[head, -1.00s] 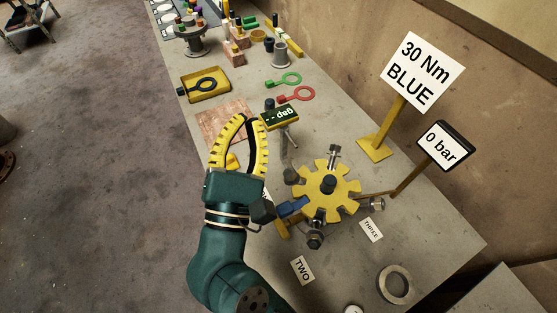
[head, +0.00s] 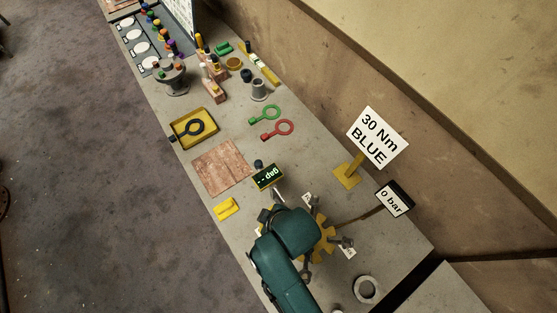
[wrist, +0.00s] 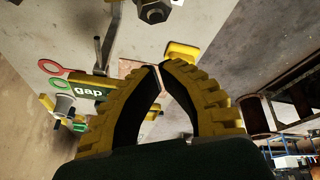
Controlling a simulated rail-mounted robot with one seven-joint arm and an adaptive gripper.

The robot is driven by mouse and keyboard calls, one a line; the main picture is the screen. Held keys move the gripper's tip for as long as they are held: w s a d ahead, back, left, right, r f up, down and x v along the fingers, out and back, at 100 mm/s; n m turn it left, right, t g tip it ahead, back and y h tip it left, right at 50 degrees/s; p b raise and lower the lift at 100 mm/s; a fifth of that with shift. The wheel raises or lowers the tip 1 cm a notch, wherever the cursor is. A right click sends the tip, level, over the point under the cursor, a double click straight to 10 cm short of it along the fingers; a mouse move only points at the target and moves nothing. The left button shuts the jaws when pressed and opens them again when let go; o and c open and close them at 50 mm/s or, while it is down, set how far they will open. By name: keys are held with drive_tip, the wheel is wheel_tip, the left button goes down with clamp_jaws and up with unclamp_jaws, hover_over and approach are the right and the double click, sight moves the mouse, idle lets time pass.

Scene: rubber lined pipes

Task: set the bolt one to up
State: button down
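I cannot tell which bolt is number one. In the wrist view a grey bolt head (wrist: 155,11) shows at the top edge, beyond the fingers.
The gap display (head: 267,176) stands beside the wheel, with a yellow block (head: 226,208) to its left. The 0 bar sign (head: 394,199) and the 30 Nm BLUE sign (head: 378,138) stand at right. A metal ring (head: 367,289) lies at the near end. A brown mat (head: 221,166) lies bare.

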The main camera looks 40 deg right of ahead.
drive_tip(key=p+v, duration=0.3)
drive_tip(key=v, duration=0.2)
drive_tip(key=x, duration=1.1)
drive_tip(key=s, duration=0.1)
drive_tip(key=s+r+p, duration=0.1)
drive_tip(key=s+d, duration=0.1)
drive_tip(key=shift+s+r+p, duration=0.3)
drive_tip(key=shift+r, duration=0.1)
drive_tip(key=shift+w, duration=0.15)
